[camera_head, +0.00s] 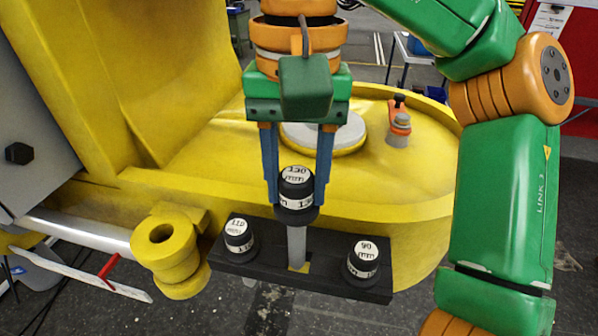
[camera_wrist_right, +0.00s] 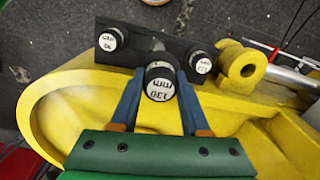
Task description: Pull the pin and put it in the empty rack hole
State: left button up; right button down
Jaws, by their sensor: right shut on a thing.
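The 130 mm pin (camera_head: 296,190) has a black and white labelled head and a grey shaft. My right gripper (camera_head: 297,202) is shut on its head, one blue finger on each side. The pin is upright, its shaft pointing down at the middle of the black rack (camera_head: 327,268). A small yellow patch shows beside the shaft's lower end; I cannot tell whether the tip is inside the hole. The right wrist view shows the pin head (camera_wrist_right: 159,84) between the fingers (camera_wrist_right: 160,128) and the rack (camera_wrist_right: 152,32) beyond. My left gripper is not in view.
A 110 mm pin (camera_head: 238,236) and a 90 mm pin (camera_head: 363,259) stand in the rack's ends. A yellow lug (camera_head: 165,243) with an open hole is left of the rack. The big yellow boom (camera_head: 410,185) lies behind, bearing an orange and grey fitting (camera_head: 399,125).

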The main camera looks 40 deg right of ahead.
aim_at(299, 241)
jog(key=shift+f+b, duration=0.3)
jog(key=shift+f, duration=0.35)
jog(key=shift+s+f+b, duration=0.2)
jog(key=shift+f+b, duration=0.25)
jog(key=shift+f, duration=0.1)
jog(key=shift+s+f+b, duration=0.2)
jog(key=shift+f+b, duration=0.25)
jog(key=shift+f, duration=0.05)
jog(key=f+b, duration=0.2)
jog(key=f, duration=0.1)
jog(key=shift+w+f, duration=0.1)
jog(key=shift+w, duration=0.1)
jog(key=shift+f+b, duration=1.5)
jog(key=shift+f, duration=0.2)
jog(key=shift+c, duration=1.5)
grip_release()
jog(key=shift+s, duration=0.1)
